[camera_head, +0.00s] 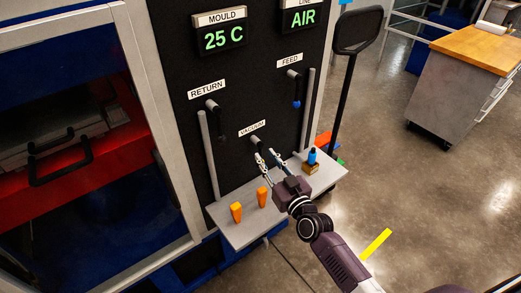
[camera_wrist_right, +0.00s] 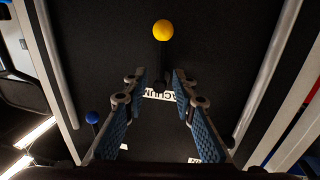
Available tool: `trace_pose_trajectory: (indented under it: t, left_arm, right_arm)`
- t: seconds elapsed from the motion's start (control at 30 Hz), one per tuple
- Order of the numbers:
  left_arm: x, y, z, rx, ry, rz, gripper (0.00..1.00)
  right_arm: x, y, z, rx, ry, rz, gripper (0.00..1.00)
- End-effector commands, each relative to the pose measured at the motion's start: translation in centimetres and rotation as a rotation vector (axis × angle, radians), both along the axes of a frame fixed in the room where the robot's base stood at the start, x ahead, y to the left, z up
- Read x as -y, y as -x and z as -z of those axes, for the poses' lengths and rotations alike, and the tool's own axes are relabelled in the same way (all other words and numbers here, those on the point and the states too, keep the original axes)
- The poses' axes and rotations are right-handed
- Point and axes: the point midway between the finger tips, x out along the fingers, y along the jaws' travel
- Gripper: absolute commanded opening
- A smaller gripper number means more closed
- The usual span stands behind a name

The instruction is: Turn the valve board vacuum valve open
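The vacuum valve is on the black board (camera_head: 235,160), under the white VACUUM label (camera_head: 251,128). Its dark lever (camera_head: 257,142) is partly behind my gripper in the head view. In the right wrist view the lever (camera_wrist_right: 163,62) shows with a yellow ball end (camera_wrist_right: 163,30), just beyond the fingertips. The label (camera_wrist_right: 159,95) shows upside down there. My right gripper (camera_head: 267,156) is open at the valve, its blue-padded fingers (camera_wrist_right: 158,90) apart with nothing held between them. Contact with the lever cannot be told. My left gripper is not in view.
The return valve (camera_head: 212,105) and feed valve (camera_head: 293,76) are on the same board, beside grey vertical pipes. A grey shelf (camera_head: 235,235) below holds two orange pieces (camera_head: 236,212) and a blue-topped item (camera_head: 311,158). A wooden-topped cart (camera_head: 465,85) stands right, with open floor before it.

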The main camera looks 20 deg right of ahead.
Motion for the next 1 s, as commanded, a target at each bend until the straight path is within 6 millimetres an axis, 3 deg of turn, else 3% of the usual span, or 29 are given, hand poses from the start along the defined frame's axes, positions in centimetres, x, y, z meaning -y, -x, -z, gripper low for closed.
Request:
trace_pose_trajectory:
  t: [0.3,0.7,0.93,1.0]
  left_arm:
    - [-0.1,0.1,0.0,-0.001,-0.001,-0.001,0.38]
    - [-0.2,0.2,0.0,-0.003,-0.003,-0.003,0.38]
    - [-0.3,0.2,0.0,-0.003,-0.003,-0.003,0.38]
    - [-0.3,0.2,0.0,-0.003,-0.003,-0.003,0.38]
  right_arm:
    - [-0.7,-3.9,0.0,0.000,0.000,-0.001,0.25]
    - [-0.8,-4.6,0.1,-0.002,0.000,-0.001,0.25]
    - [-0.8,-4.6,0.1,-0.002,0.000,-0.001,0.01]
    - [-0.8,-4.6,0.1,-0.002,0.000,-0.001,0.00]
